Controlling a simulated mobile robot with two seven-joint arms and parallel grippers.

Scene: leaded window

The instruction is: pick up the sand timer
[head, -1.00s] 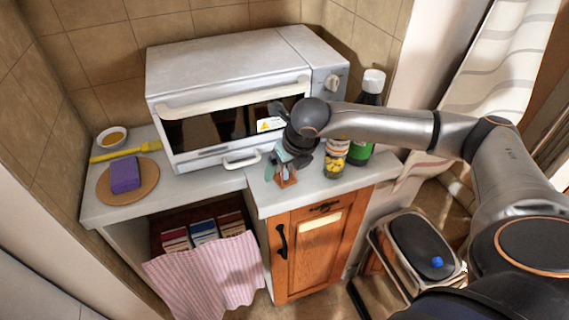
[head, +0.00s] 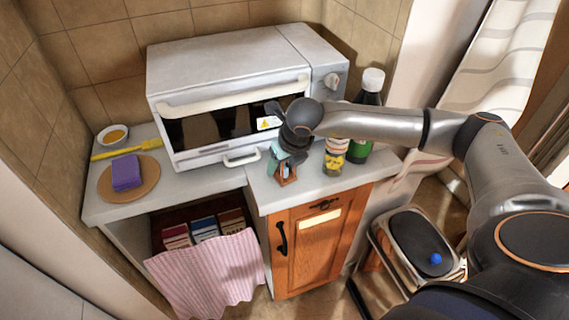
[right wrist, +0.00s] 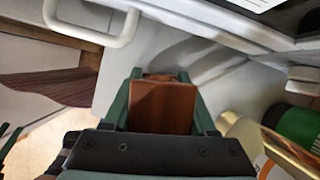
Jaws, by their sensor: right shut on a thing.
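The sand timer (head: 287,173) is a small thing with reddish-brown wood, at the front of the grey counter just right of the cabinet corner. My right gripper (head: 282,164) comes down over it from above and is shut on it. In the right wrist view the timer's brown wooden end (right wrist: 162,108) sits between the two green fingers (right wrist: 162,100). The fingers hide most of its body, and I cannot tell whether its base touches the counter. My left gripper is in no view.
A white oven (head: 235,85) with a handle stands close behind. A yellow-filled jar (head: 333,163) and a dark bottle with a white cap (head: 372,85) stand close on the right. A purple sponge (head: 126,172) lies on a round board (head: 148,182) at the left.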

